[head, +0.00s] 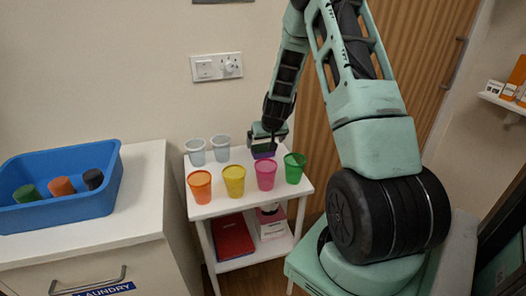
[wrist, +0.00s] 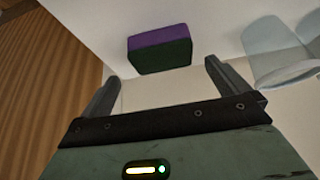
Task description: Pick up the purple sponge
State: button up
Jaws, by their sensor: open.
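The purple sponge (wrist: 160,40) shows in the wrist view, with a purple face and a dark green face. It lies on the white surface ahead of my gripper (wrist: 160,80). My gripper is open, its two fingers spread apart, and the sponge appears beyond the fingertips, roughly midway between them, with nothing between the fingers. In the head view the sponge (head: 264,155) shows as a small purple patch just below my gripper (head: 262,146), partly hidden by it. It lies on the white trolley's top (head: 214,209), behind the pink cup.
On the trolley stand orange (head: 200,187), yellow (head: 234,181), pink (head: 266,174) and green (head: 294,167) cups in front. Two clear cups (head: 220,148) stand behind, left of my gripper. A blue bin (head: 60,215) sits on the cabinet at left. The wall is close behind.

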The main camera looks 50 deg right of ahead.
aim_at(263, 147)
jog(key=shift+p+x, duration=0.55)
jog(key=shift+x, duration=2.05)
jog(key=shift+a, duration=0.25)
jog(key=c, duration=1)
